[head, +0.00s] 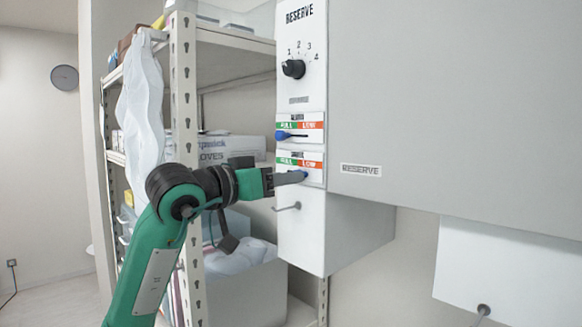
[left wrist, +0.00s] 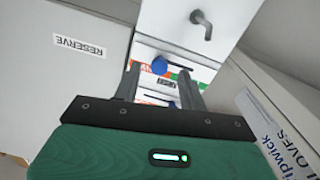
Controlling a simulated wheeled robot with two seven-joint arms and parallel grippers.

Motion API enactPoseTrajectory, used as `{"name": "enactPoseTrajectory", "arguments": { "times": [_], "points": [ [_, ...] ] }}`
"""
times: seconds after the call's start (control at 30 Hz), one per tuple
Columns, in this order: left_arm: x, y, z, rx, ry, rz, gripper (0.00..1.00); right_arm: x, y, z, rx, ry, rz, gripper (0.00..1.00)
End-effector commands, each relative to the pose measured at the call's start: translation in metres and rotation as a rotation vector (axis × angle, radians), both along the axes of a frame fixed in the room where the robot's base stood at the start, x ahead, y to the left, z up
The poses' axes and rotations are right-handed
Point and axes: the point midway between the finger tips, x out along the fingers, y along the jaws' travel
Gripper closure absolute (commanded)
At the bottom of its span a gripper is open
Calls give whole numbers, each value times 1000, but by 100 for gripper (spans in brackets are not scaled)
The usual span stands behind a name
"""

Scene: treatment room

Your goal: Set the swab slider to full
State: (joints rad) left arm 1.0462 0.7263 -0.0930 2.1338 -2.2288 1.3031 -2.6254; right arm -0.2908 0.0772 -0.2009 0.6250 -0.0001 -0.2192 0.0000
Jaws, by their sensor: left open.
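The lower slider (head: 290,162) on the white panel has a green FULL end at left and a red LOW end at right. Its title is too small to read surely. Its blue knob (head: 304,173) is at the LOW side, partly hidden by my left gripper (head: 297,178). In the left wrist view, which shows the panel upside down, the blue knob (left wrist: 160,65) lies at the tips of my open left gripper (left wrist: 158,78), between its two fingers. I cannot tell whether a finger touches it. My right gripper is not in view.
A similar upper slider (head: 300,127) has its blue knob at the FULL side. A black dial (head: 293,68) is above it and a grey hook (head: 288,207) below. A large grey cabinet (head: 450,110) stands right, a loaded shelf rack (head: 186,100) left.

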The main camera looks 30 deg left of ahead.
Motion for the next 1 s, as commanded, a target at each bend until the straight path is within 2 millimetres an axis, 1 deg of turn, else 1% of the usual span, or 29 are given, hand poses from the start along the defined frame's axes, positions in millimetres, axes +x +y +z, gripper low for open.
{"name": "enactPoseTrajectory", "arguments": {
  "times": [0.03, 0.23, 0.37, 0.6, 0.67, 0.8, 0.83, 1.0],
  "points": [
    [6, -3, 3, -4, 2, -3, 58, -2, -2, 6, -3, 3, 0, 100],
    [21, -9, 1, -2, 0, -2, 58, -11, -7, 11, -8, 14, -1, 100],
    [24, -10, 0, 0, 0, -1, 58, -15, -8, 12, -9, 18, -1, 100],
    [25, -10, 0, 1, -1, -1, 58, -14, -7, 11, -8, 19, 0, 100],
    [25, -10, 0, 0, 0, -1, 68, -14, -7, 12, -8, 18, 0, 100],
    [25, -10, 0, 0, 0, -1, 95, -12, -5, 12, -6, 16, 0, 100],
    [25, -10, 0, 0, 0, -1, 100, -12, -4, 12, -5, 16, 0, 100],
    [25, -10, 0, 1, -1, -1, 100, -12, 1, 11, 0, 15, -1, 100]
  ]
}}
